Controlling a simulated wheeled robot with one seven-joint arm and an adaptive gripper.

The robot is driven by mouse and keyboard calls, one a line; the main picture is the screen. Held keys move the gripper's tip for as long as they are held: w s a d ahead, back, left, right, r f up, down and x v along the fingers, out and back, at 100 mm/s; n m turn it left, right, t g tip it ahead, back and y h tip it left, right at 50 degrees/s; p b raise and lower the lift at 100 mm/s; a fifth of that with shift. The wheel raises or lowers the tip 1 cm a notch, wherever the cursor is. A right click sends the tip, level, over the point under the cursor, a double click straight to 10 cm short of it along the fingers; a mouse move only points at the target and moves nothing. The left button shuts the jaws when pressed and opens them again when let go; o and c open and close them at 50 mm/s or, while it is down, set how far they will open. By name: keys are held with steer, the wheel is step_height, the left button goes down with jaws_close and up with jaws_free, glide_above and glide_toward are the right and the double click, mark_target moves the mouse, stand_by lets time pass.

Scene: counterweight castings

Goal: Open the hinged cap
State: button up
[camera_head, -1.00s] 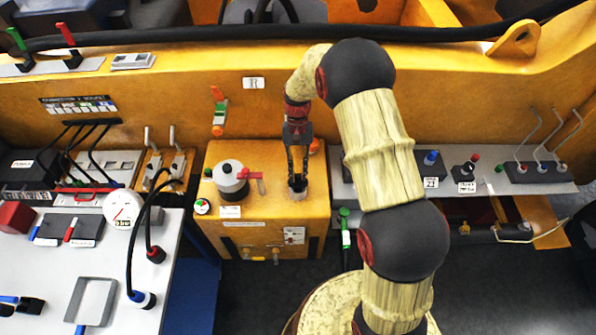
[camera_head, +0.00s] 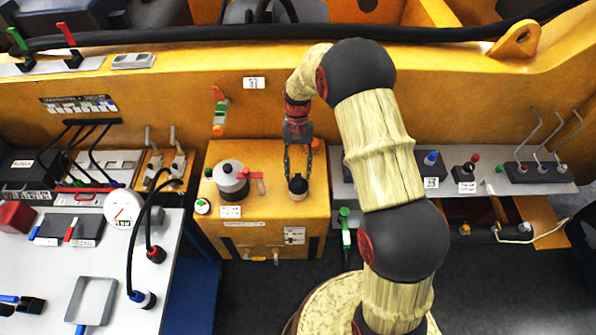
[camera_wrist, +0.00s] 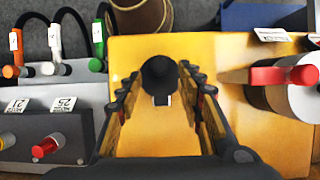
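The hinged cap (camera_head: 298,186) is a small dark round piece on a short pale neck, on top of the yellow box (camera_head: 270,205). It looks down over the neck, though its hinge is hard to make out. In the wrist view the dark cap (camera_wrist: 160,75) sits near the centre, with a small pale tab at its lower edge. My gripper (camera_head: 298,176) points down at it with fingers spread, one on each side. In the wrist view my gripper (camera_wrist: 161,82) is open, with visible gaps between the fingers and the cap.
A white-and-grey cylinder with a red lever (camera_head: 231,178) stands left of the cap on the same box. A grey shelf with knobs and switches (camera_head: 450,180) lies to the right. The yellow wall (camera_head: 170,95) rises behind. A green-handled valve (camera_head: 345,225) is at the box's right.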

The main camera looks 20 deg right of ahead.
mark_target(301, 177)
steer(key=v, duration=1.1)
steer(key=shift+r, duration=0.35)
steer(key=shift+w+d, duration=0.1)
steer(key=s+r+n+t+b, duration=0.1)
steer(key=s+r+t+b, duration=0.1)
steer(key=s, duration=0.7)
steer(key=s+a+r+n+t+h+b, duration=0.1)
steer(key=s+t+b, duration=0.3)
steer(key=s+b, duration=0.3)
steer(key=s+r+n+t+b, duration=0.1)
steer(key=s+t+b, duration=0.3)
steer(key=s, duration=0.8)
steer(key=shift+s+a+r+n+b, duration=0.35)
steer(key=shift+r+b, duration=0.2)
steer(key=shift+r, duration=0.35)
